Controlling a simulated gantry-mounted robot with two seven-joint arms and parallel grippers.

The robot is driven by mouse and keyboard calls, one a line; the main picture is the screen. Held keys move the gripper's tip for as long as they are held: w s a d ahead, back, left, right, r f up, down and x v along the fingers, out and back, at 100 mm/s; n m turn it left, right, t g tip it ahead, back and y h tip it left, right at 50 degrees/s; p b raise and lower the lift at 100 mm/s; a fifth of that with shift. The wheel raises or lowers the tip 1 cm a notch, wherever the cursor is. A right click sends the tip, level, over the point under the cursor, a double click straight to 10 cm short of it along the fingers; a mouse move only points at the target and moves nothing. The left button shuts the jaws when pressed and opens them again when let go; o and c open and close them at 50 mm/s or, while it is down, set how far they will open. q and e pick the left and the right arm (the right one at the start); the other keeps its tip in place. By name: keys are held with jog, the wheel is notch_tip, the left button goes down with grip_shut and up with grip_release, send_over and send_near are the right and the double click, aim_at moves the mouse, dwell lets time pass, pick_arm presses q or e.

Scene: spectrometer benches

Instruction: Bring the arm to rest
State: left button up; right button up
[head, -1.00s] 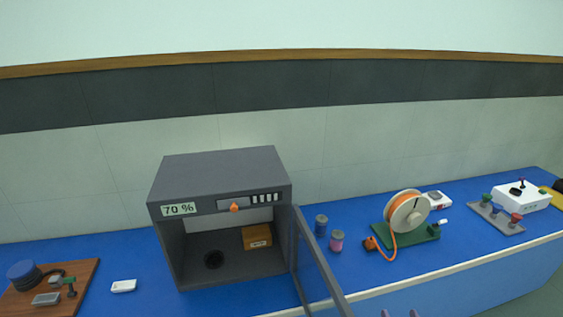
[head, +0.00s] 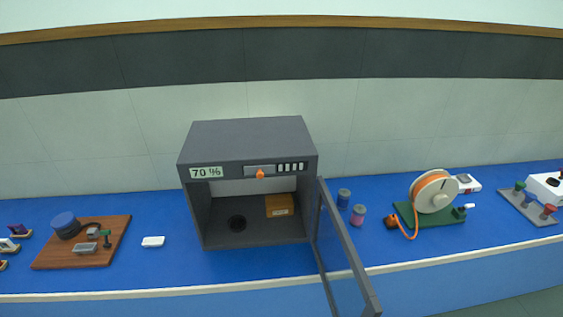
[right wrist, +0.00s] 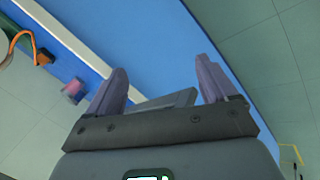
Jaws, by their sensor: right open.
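My right gripper (right wrist: 161,75) shows in the right wrist view, with its two purple-grey fingers spread apart and nothing held between them. A grey flat part (right wrist: 166,102) shows just beyond the palm, between the fingers; I cannot tell what it belongs to. No gripper shows in the head view now. My left gripper is not in view.
A grey cabinet (head: 248,145) reading 70 % stands on the blue bench (head: 170,280). Its glazed door (head: 345,250) swings open past the front edge. Right of it are two jars and an orange spool (head: 436,191); left is a wooden board (head: 60,258).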

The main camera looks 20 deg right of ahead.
jog(key=s+a+r+m+g+y, duration=0.1)
jog(key=s+a+m+g+y, duration=0.2)
jog(key=a+m, duration=0.55)
notch_tip(320, 180, up, 26)
jog(key=a+n+t+p, duration=0.1)
jog(key=n+p, duration=0.1)
jog(key=p, duration=2.4)
jog(key=shift+s+a, duration=0.4)
